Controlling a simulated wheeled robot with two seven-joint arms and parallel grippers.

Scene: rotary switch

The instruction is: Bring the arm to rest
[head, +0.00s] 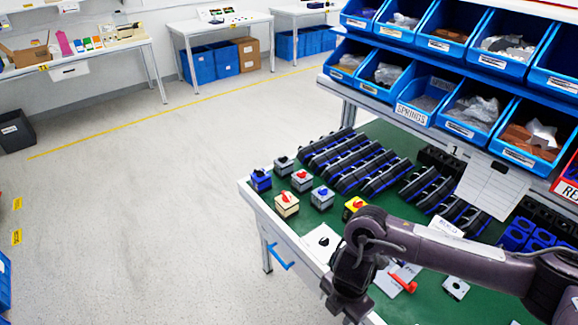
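My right arm reaches in from the right over the workbench (404,304) and bends downward near its left edge. My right gripper (345,302) is at the low end of this arm by the bottom of the view. Its fingers cannot be made out, so whether it is open or shut does not show. No held thing is visible. My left arm and gripper are not in view.
Several small rotary switch boxes (287,205) stand on the bench's left part, behind my arm. Rows of dark switch parts (350,162) lie further back. Blue bins (425,96) hang above. A red-handled tool (403,283) lies close to my arm. The floor (150,220) left is clear.

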